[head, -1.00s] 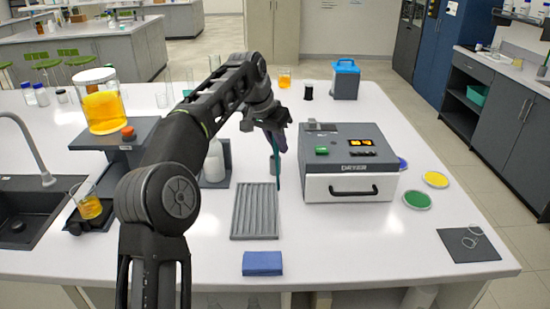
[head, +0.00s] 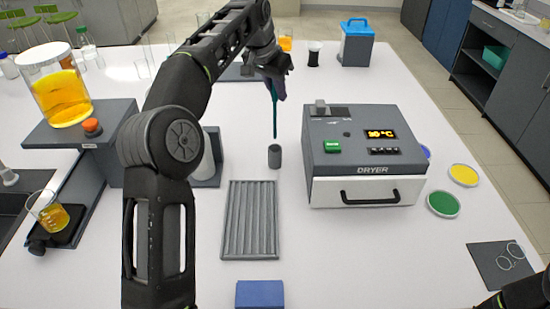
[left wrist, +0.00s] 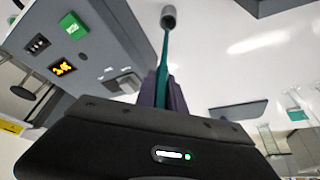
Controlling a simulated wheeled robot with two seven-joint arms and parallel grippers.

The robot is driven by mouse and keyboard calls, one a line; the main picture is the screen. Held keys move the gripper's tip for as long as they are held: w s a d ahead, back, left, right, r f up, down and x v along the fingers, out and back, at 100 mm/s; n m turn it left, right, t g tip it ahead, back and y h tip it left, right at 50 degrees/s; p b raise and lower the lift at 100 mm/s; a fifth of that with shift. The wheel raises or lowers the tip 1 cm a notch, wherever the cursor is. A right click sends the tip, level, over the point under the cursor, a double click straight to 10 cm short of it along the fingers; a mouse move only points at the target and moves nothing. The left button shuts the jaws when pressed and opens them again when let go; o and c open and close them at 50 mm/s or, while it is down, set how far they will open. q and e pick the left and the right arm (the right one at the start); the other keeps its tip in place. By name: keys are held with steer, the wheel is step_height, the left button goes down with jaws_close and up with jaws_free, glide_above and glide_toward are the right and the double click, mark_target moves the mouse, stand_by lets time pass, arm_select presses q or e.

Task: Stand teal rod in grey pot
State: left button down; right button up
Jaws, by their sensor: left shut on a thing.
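The teal rod (head: 275,112) hangs roughly upright from my left gripper (head: 275,88), which is shut on its upper part. The grey pot (head: 274,157) is a small cylinder standing on the white table. In the head view the rod's lower end is just above the pot's rim, with a small gap. In the left wrist view the rod (left wrist: 164,48) runs from the purple fingers (left wrist: 165,92) towards the pot (left wrist: 168,17), and its end overlaps the pot in the picture. Depth between them is hard to tell. My right gripper is not in view.
The dryer (head: 365,190) stands right of the pot. A grey ribbed tray (head: 250,252) lies in front of the pot, with a blue block (head: 260,294) nearer. A dark stand (head: 206,182) with a white bottle is to the left, partly behind my arm.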

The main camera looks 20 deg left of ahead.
arm_select(q)
step_height(320, 180, down, 6)
steer(key=shift+r+b, duration=0.1)
steer(key=shift+b, duration=0.2)
steer(key=shift+f, duration=2.2)
steer(key=c, duration=1.4)
jaws_free()
steer(key=shift+c, duration=0.2)
steer(key=v, duration=1.2)
steer(key=shift+b, duration=0.35)
